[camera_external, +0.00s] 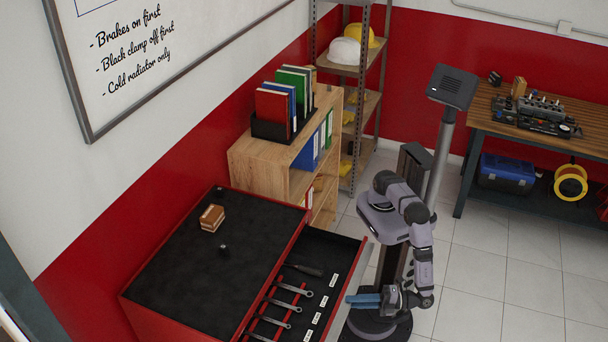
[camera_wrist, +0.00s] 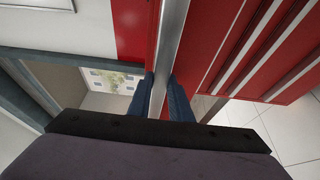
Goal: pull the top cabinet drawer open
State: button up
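The red cabinet (camera_external: 190,262) with a black top stands against the wall. Its top drawer (camera_external: 322,246) is out of the cabinet, with its dark inside exposed. A silver strip (camera_wrist: 170,40) runs along the drawer's front edge. My gripper (camera_external: 364,300), with blue fingers, is at the front of this drawer. In the wrist view my gripper (camera_wrist: 160,98) has one finger on each side of the silver strip, closed around it with little or no gap. The exact finger contact is hard to see.
Several wrenches (camera_external: 288,305) and a screwdriver (camera_external: 304,270) lie in the drawer. A small brown block (camera_external: 212,218) and a small dark object (camera_external: 224,249) are on the cabinet top. A wooden shelf (camera_external: 262,160) stands behind. The tiled floor (camera_external: 480,290) to the right is clear.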

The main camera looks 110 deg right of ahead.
jog(key=shift+f, duration=0.1)
grip_shut()
jog(key=s+a+b, duration=0.3)
jog(key=shift+s+f, duration=0.15)
jog(key=o, duration=0.7)
grip_release()
